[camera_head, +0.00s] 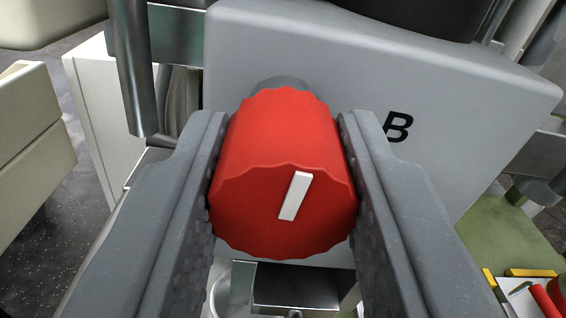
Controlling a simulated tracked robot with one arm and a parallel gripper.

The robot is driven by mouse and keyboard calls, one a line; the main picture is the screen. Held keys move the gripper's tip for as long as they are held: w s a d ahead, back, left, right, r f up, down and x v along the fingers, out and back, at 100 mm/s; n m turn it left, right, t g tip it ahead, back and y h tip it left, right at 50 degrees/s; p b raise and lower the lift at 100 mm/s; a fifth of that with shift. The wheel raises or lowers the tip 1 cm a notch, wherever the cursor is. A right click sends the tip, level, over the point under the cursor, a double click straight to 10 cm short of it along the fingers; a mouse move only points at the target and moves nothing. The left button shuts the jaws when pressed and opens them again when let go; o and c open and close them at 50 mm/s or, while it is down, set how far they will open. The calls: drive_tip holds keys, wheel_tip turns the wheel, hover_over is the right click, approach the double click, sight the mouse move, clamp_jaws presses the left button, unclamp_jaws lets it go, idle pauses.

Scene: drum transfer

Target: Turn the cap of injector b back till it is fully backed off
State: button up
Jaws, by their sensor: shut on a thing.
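The red cap (252,207) of injector B fills the middle of the view. It is a ribbed knob with a white bar mark on its face, and the mark leans a little to the right at its top. The cap sits on a grey stub on the front of the grey injector housing (290,50), which bears a black letter B. My gripper (282,205) is shut on the cap, one padded finger on its left side and one on its right. The stub behind the cap is mostly hidden, so its thread cannot be seen.
A metal tube frame (131,70) stands left of the housing. Pale cabinets (30,140) stand at the far left. Below the cap is a dark metal block (297,287). At lower right a green surface (500,235) lies near a white tray with red and yellow items.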

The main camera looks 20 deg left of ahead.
drive_tip(key=shift+n+b, duration=0.4)
drive_tip(key=shift+n, duration=0.2)
drive_tip(key=o, duration=1)
drive_tip(key=shift+s+d+f, duration=0.1)
drive_tip(key=shift+s+d, duration=0.2)
drive_tip(key=shift+s, duration=0.25)
drive_tip(key=b+v, duration=0.1)
drive_tip(key=v, duration=1.1)
drive_tip(key=shift+s+d, duration=0.1)
drive_tip(key=shift+s, duration=0.15)
